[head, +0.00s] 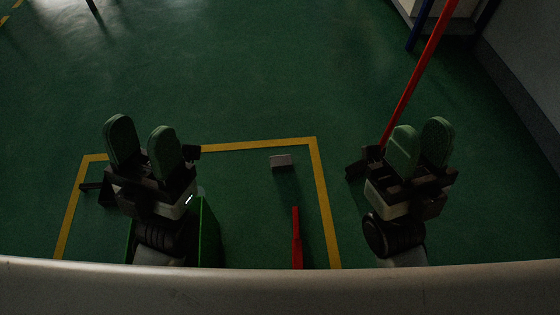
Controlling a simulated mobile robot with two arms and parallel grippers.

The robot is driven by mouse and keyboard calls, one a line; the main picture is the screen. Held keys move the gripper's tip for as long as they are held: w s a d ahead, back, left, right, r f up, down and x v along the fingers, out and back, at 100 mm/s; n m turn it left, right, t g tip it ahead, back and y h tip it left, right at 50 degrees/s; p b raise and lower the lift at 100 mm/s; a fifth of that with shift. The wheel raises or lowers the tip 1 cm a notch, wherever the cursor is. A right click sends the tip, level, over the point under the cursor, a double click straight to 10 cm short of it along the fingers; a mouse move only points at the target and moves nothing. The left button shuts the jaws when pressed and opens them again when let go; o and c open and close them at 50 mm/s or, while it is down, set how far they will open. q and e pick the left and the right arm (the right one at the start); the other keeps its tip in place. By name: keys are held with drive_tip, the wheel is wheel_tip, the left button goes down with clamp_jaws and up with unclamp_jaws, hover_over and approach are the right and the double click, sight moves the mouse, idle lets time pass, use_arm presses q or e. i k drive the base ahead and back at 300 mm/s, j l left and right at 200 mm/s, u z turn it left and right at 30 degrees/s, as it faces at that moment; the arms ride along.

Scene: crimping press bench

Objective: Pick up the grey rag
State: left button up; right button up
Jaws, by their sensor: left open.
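No grey rag can be made out for certain in the head view. My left gripper (142,138) is open at the left, with a narrow gap between its green finger pads and nothing seen between them. My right gripper (421,138) is at the right. Its two green pads look close together and partly overlap, so its opening is unclear. No cloth shows at either gripper.
A red handle (296,240) is at lower centre. A green bin (209,232) is partly hidden below my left gripper. A red pole (418,67) stands behind my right gripper.

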sight(281, 162)
drive_tip(key=u, duration=1.45)
drive_tip(key=k, duration=1.2)
